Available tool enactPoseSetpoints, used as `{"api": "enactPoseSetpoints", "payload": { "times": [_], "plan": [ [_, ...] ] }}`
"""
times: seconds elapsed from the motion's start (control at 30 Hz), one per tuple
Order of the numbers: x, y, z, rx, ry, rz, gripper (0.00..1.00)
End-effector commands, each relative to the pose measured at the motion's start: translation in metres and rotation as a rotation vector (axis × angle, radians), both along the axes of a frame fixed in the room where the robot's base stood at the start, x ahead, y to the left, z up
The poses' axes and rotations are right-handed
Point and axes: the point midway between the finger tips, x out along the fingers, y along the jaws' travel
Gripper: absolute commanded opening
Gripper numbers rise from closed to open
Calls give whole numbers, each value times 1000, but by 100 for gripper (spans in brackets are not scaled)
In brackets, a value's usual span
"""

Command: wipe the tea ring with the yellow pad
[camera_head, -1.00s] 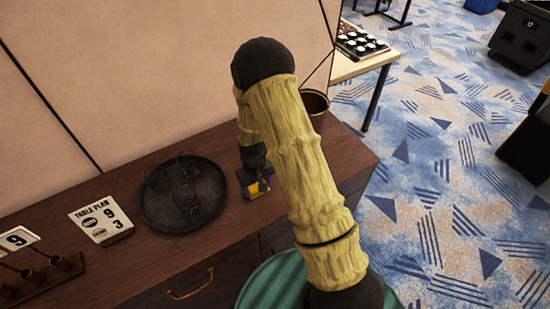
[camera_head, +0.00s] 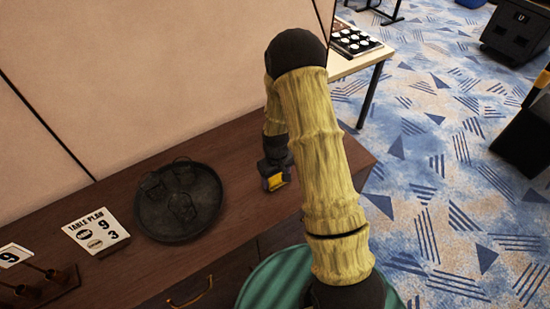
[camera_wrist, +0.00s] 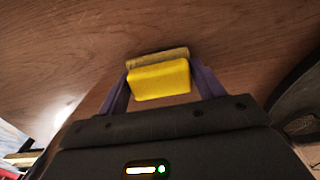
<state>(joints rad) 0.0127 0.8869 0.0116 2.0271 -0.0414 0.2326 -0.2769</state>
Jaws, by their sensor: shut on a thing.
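The yellow pad (camera_wrist: 160,80) is held between the two jaws of my gripper (camera_wrist: 162,76) in the wrist view. A duller tan layer shows along its far edge. In the head view my gripper (camera_head: 275,176) is over the brown wooden counter (camera_head: 240,180), right of the black tray, and a bit of the yellow pad (camera_head: 278,182) shows below it. I cannot tell whether the pad touches the wood. I cannot make out a tea ring in either view; my arm hides part of the counter.
A round black tray (camera_head: 155,229) with dark, glass-like items stands left of my gripper. A table plan sign (camera_head: 95,230) and a dark rack (camera_head: 62,285) are further left. A wall panel (camera_head: 150,70) rises behind the counter. Bare wood lies between tray and gripper.

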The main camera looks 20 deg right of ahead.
Motion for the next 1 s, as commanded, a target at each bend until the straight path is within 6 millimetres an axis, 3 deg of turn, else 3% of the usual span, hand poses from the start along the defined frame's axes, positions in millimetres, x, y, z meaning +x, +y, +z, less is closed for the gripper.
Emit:
{"api": "enactPoseSetpoints", "payload": {
  "times": [0.03, 0.6, 1.0],
  "plan": [
    [2, 1, 21, 1, -8, 1, 46],
    [1, 2, 68, 1, -5, 3, 46],
    [1, 1, 74, 0, -4, 1, 46]
  ]
}}
